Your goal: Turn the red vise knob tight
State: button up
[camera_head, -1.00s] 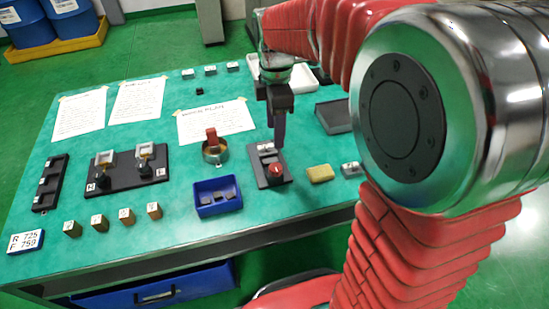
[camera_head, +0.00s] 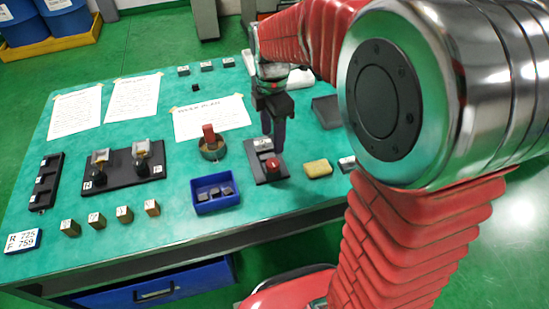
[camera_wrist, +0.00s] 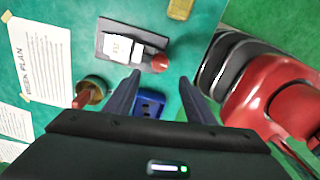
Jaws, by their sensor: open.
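The red vise knob (camera_head: 272,164) sits at the front end of a small vise (camera_head: 262,145) on a black plate (camera_head: 270,177) on the green table. My gripper (camera_head: 274,144) points down just behind and above the vise, with its dark fingers apart. In the wrist view the red knob (camera_wrist: 160,63) lies just beyond the gap between the fingertips of my gripper (camera_wrist: 160,76). The knob is outside the fingers and nothing is held. I cannot tell the exact height of the fingertips above it.
A brass ring with a red upright handle (camera_head: 208,135) stands left of the vise. A blue bin (camera_head: 214,203) with dark pieces is at front left, a yellow block (camera_head: 318,168) to the right. A black two-post fixture (camera_head: 124,176) is further left. A red chair (camera_wrist: 268,90) stands beside the table.

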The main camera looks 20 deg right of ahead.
aim_at(273, 162)
notch_tip(273, 162, down, 10)
jog(key=shift+f, duration=0.2)
jog(key=shift+c, duration=0.3)
